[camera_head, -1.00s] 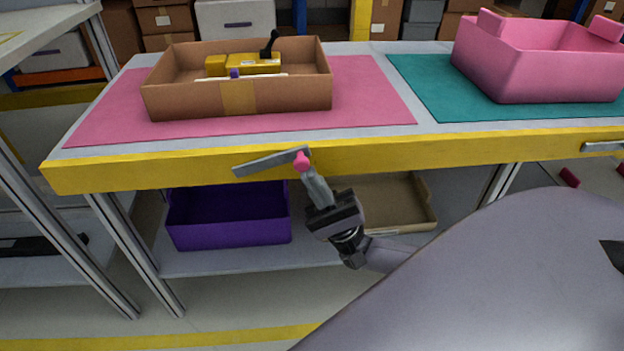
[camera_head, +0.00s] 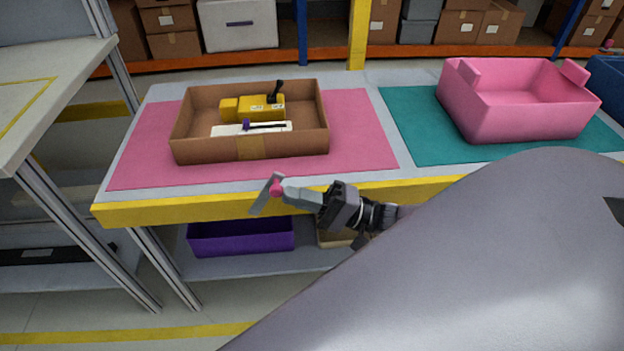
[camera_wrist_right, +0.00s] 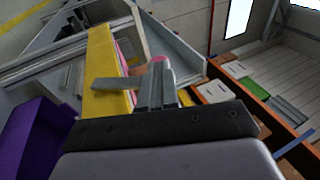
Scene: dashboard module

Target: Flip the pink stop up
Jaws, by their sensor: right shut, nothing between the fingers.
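The stop is a flat grey bar (camera_head: 263,198) with a pink knob (camera_head: 276,188), at the yellow front edge of the table. In the head view the bar slants steeply, its upper end to the right. My right gripper (camera_head: 285,191) comes in from the right, shut and empty, with its fingertips at the pink knob, seemingly touching it. In the right wrist view a grey bar (camera_wrist_right: 108,83) crosses the yellow edge, and the pink knob (camera_wrist_right: 160,58) shows just beyond my fingertips, partly hidden by them. My left gripper is out of view.
A cardboard box (camera_head: 250,148) with yellow parts stands on the pink mat (camera_head: 360,140). A pink crate (camera_head: 515,108) stands on the teal mat (camera_head: 415,120). A purple bin (camera_head: 240,237) sits on the shelf below. My right arm covers the lower right.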

